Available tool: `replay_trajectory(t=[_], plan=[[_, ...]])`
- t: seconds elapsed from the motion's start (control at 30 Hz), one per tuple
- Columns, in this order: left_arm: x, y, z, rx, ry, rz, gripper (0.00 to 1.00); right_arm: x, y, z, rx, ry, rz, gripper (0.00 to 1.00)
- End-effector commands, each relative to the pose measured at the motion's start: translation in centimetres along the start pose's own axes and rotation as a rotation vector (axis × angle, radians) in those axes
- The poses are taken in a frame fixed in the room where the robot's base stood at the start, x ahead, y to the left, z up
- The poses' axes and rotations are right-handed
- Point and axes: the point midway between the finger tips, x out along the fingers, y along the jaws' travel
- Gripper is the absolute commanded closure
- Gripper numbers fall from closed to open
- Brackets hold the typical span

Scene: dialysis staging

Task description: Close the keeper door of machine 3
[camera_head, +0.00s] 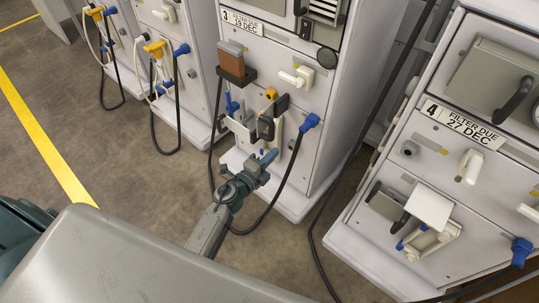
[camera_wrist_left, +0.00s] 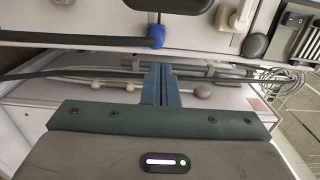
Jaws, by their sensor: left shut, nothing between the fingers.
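Machine 3 (camera_head: 290,75) stands at the centre of the head view, with a label reading "3" and "19 DEC". Low on its front is the keeper, with a pale plate that looks like its door (camera_head: 239,129) sticking out at the left and a dark latch part (camera_head: 266,129) beside it. The door appears open, but its exact angle is hard to tell. My left gripper (camera_head: 269,157) is just below and in front of the keeper, seemingly apart from it. Its fingers are shut and empty, together in the left wrist view (camera_wrist_left: 160,84). My right gripper is not in view.
A blue connector (camera_head: 309,122) with a black hose hangs right of the keeper. A brown-orange box (camera_head: 230,58) sits above it. Machine 4 (camera_head: 465,125) stands at the right with its own keeper. Other machines (camera_head: 170,30) stand at the left. The floor (camera_head: 130,140) left is clear.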

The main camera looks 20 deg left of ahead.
Motion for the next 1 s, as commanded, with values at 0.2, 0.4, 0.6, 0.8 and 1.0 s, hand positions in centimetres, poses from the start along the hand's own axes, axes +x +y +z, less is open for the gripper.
replay_trajectory(t=[0.2, 0.4, 0.6, 0.8, 1.0], plan=[[5.0, -0.2, 0.0, -0.003, -0.001, -0.003, 1.00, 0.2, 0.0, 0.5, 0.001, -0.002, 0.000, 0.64], [7.2, 0.0, 1.2, 0.003, -0.002, 0.001, 1.00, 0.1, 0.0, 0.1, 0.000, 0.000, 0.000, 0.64], [6.4, 0.0, 3.3, -0.001, -0.002, 0.000, 1.00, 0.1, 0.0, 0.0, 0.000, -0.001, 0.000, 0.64], [6.2, -0.1, 3.9, -0.002, -0.002, -0.001, 1.00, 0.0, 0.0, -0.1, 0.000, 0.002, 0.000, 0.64], [6.2, -0.1, 3.9, -0.002, -0.002, -0.001, 1.00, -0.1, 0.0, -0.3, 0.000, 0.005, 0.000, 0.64]])
